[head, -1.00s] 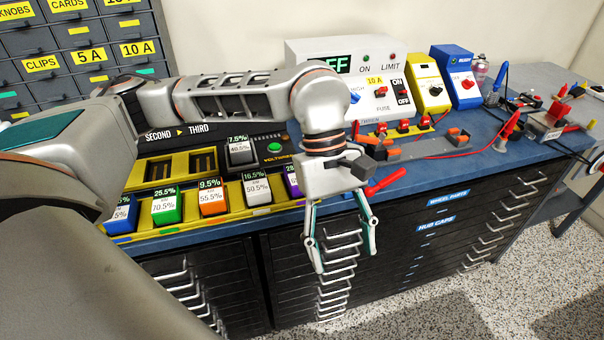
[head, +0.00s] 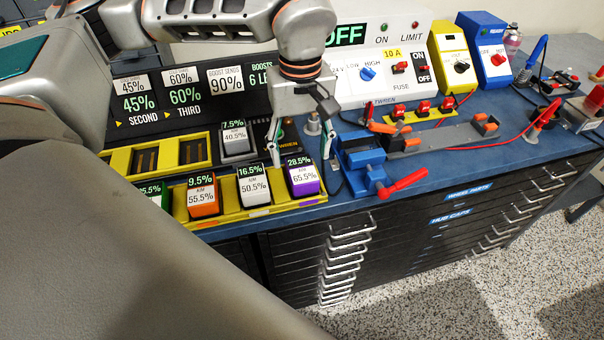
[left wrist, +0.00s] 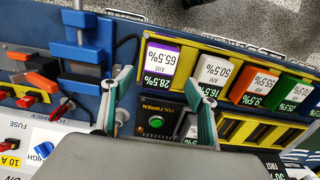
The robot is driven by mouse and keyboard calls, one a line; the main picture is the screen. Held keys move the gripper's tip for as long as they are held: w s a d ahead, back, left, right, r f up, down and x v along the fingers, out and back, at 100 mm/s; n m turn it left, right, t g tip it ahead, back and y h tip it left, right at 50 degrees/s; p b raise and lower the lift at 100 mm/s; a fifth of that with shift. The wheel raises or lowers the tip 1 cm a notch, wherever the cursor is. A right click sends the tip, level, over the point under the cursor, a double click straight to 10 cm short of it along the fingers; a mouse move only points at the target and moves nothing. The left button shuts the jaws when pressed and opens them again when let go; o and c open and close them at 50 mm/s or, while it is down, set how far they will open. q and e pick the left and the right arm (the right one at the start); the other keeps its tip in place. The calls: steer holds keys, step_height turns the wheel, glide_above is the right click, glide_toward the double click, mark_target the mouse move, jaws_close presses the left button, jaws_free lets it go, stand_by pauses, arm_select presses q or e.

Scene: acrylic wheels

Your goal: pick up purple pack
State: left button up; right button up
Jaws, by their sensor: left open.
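The purple pack (head: 304,189), with a white label reading 65.5%, stands at the right end of the front row in the yellow rack (head: 256,213). It also shows in the left wrist view (left wrist: 161,60), label toward the camera. My left gripper (head: 300,162) is open and empty, pointing down just behind and above the purple pack. In the left wrist view its two fingertips (left wrist: 164,84) lie either side of the pack's near edge. I cannot tell whether they touch it. My right gripper is in neither view.
A white pack (head: 253,187) stands left of the purple pack, then an orange pack (head: 203,201) and a green one. A grey pack (head: 236,140) sits in the back row. A blue vise (head: 362,162) with a red handle stands close on the right.

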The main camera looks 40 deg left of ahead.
mark_target(302, 168)
arm_select(q)
step_height(302, 168, down, 4)
steer(key=shift+d+f, duration=0.1)
steer(key=shift+f, duration=0.05)
steer(key=shift+c, duration=0.3)
steer(key=c, duration=1.4)
steer(key=shift+c, duration=0.2)
